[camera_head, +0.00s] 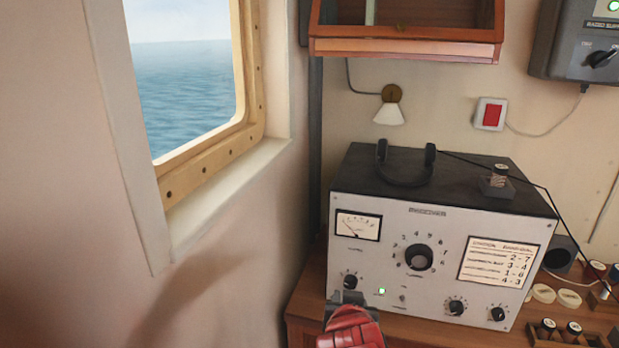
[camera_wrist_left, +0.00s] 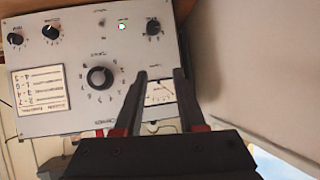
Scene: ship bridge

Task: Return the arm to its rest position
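My left gripper (camera_head: 348,297) is at the bottom of the head view, in front of the lower left of the grey receiver (camera_head: 385,265), with its red wrist below. In the left wrist view, the two dark fingers of the left gripper (camera_wrist_left: 160,74) stand apart with nothing between them. The receiver's front panel (camera_wrist_left: 75,85) appears upside down beyond them, with the meter (camera_wrist_left: 160,93) partly behind the fingers. I cannot tell whether the fingers touch the panel. My right gripper is in neither view.
The receiver stands on a wooden desk (camera_head: 304,300), with headphones (camera_head: 405,180) on top and a lit green lamp (camera_head: 382,291) on its front. A wall with a window (camera_head: 190,75) is close on the left. A wooden shelf (camera_head: 405,45) hangs above. Spools (camera_head: 547,327) stand lower right.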

